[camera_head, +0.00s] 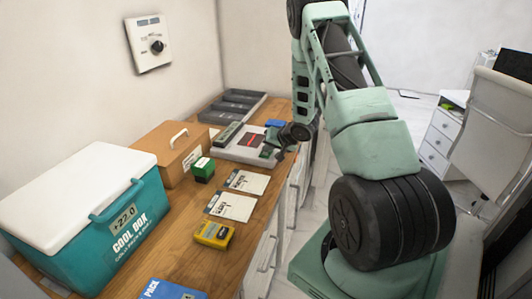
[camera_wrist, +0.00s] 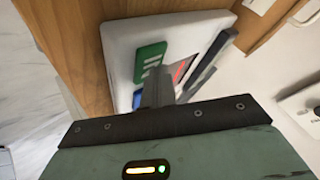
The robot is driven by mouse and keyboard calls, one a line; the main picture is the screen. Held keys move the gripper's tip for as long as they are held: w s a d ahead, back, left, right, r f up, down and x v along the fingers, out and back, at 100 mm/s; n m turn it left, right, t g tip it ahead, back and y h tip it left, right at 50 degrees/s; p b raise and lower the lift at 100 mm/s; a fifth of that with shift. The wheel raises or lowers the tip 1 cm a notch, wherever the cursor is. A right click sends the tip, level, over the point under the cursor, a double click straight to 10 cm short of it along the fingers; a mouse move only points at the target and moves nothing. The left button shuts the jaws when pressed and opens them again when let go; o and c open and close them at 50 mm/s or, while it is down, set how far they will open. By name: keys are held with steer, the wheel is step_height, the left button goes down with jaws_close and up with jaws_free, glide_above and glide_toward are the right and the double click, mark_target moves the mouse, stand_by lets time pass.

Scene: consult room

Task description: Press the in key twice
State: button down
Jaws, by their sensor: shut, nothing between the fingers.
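A pale grey desktop device (camera_head: 232,152) with a dark panel and a red display (camera_head: 252,140) lies on the wooden counter. I cannot read any key label, so I cannot tell which one is the in key. My gripper (camera_wrist: 157,86) is shut and empty, its dark fingers pointing at the device and hiding part of its face. In the head view my gripper (camera_head: 278,149) is at the device's right end; contact cannot be told.
On the counter (camera_head: 190,255) stand a teal cool box (camera_head: 70,235), a brown box with a handle (camera_head: 160,150), a small green box (camera_head: 203,170) and a yellow device (camera_head: 213,234). Two cards (camera_head: 247,182) lie nearer. A grey tray (camera_head: 232,105) is behind.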

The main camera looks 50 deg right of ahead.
mark_target(267, 154)
steer(key=shift+r+p, duration=0.95)
steer(key=shift+p, duration=0.1)
step_height(267, 154, up, 5)
steer(key=p, duration=0.5)
steer(key=shift+r, duration=0.1)
steer(key=shift+w+a, duration=0.1)
stand_by(2.2)
